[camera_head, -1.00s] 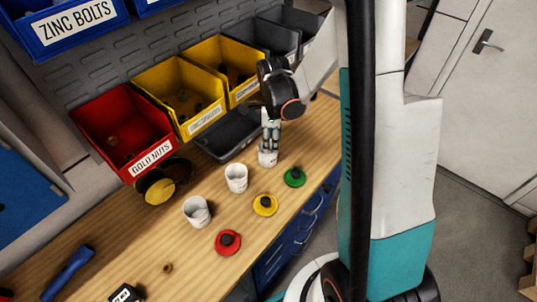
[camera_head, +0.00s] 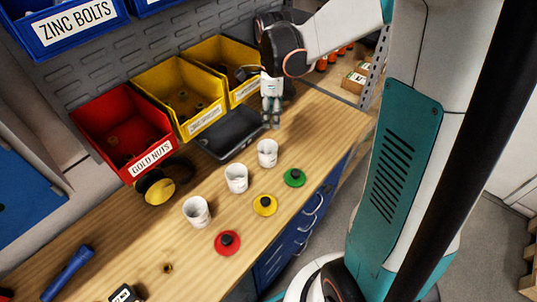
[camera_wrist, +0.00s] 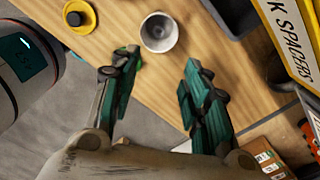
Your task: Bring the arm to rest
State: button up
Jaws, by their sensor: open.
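My gripper (camera_head: 271,118) is raised above the wooden workbench (camera_head: 325,115), behind the rightmost cup and in front of the bins. In the wrist view my gripper (camera_wrist: 162,75) shows two green-padded fingers spread apart with nothing between them. The rightmost white cup (camera_head: 267,154) stands upright on the bench, apart from the fingers. It also shows in the wrist view (camera_wrist: 159,33), beyond the fingers. Two more white cups, the middle one (camera_head: 236,178) and the left one (camera_head: 197,211), stand in a row with it.
Green (camera_head: 294,177), yellow (camera_head: 265,205) and red (camera_head: 228,242) lids lie in front of the cups. A red bin (camera_head: 120,125) and yellow bins (camera_head: 180,90) line the back. A dark tray (camera_head: 228,133) sits near my gripper. A blue-handled tool (camera_head: 68,271) lies at lower left.

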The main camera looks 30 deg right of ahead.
jog(key=shift+r, duration=0.5)
jog(key=s+a+n+t+b, duration=0.3)
jog(key=s+a+n+b, duration=0.2)
jog(key=s+n, duration=0.3)
jog(key=s+a+f+n+t+b, duration=0.1)
jog(key=s+a+n+t+b, duration=0.3)
jog(key=n, duration=1.3)
jog(key=shift+s+a+f+b, duration=0.25)
jog(key=shift+s+a+b, duration=0.5)
jog(key=shift+s, duration=1.1)
jog(key=shift+d, duration=0.25)
